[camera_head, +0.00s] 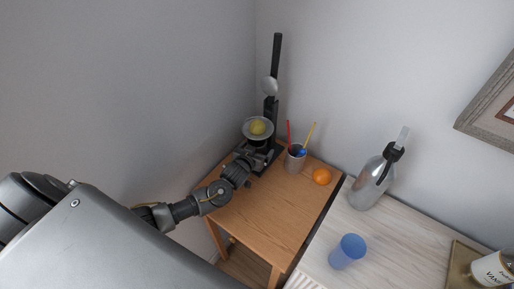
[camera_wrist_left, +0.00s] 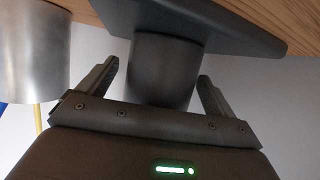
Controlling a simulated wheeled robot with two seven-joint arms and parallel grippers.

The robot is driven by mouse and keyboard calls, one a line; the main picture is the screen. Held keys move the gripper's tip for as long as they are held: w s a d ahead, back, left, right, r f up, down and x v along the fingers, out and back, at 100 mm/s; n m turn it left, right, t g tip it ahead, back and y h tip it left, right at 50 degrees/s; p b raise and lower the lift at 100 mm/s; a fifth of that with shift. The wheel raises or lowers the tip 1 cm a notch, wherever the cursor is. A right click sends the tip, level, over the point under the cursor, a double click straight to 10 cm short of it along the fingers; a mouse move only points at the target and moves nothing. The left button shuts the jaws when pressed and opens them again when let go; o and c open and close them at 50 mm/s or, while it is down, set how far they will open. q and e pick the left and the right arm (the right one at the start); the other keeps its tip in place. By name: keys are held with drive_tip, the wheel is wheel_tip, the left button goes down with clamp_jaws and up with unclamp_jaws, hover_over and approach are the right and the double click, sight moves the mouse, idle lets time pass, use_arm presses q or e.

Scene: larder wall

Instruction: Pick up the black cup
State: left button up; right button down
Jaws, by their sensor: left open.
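The black cup (camera_wrist_left: 165,68) shows in the left wrist view, which is upside down. It stands on a dark flat base (camera_wrist_left: 215,22) on the wooden table. My left gripper (camera_wrist_left: 157,74) is open, with one finger on each side of the cup; small gaps show between fingers and cup. In the head view my left gripper (camera_head: 256,156) is low at the black lever stand (camera_head: 276,70), under a round dish with a yellow piece (camera_head: 258,127). The cup is hard to make out there among the dark parts. My right gripper is not in view.
A metal cup (camera_head: 294,161) with pens stands close beside the stand; it also shows in the left wrist view (camera_wrist_left: 34,60). An orange (camera_head: 322,177) lies nearby. A blue cup (camera_head: 347,251) and grey bottle (camera_head: 370,184) stand on the pale counter. The wooden table's front (camera_head: 265,220) is clear.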

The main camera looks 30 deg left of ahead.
use_arm(q)
drive_tip(key=shift+w+f, duration=0.1)
drive_tip(key=shift+w, duration=0.1)
drive_tip(key=shift+c, duration=0.3)
drive_tip(key=c, duration=1.2)
drive_tip(key=shift+r, duration=0.2)
